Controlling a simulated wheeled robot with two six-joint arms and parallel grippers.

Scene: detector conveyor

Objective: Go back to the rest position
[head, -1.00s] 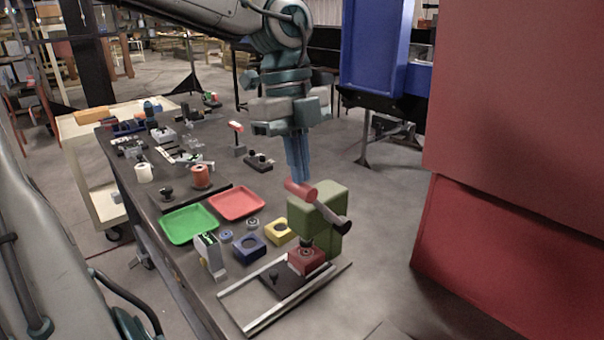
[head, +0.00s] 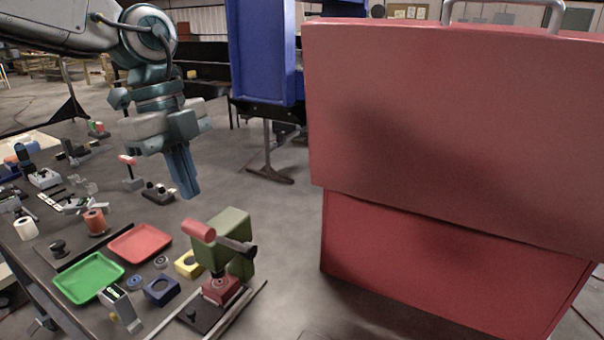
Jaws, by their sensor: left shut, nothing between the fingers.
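My left gripper (head: 184,174) hangs from the arm that comes in at the upper left. It points down with its blue fingers together and nothing between them. It is in the air beyond the green press (head: 238,222) with its red handle (head: 198,230), and appears apart from it. My right gripper is not in the head view.
The dark table holds a green tray (head: 88,278), a red tray (head: 140,243), a blue block (head: 160,290), a yellow block (head: 188,264) and a red block (head: 221,289) under the press. A large red cabinet (head: 450,120) fills the right. Grey floor lies between.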

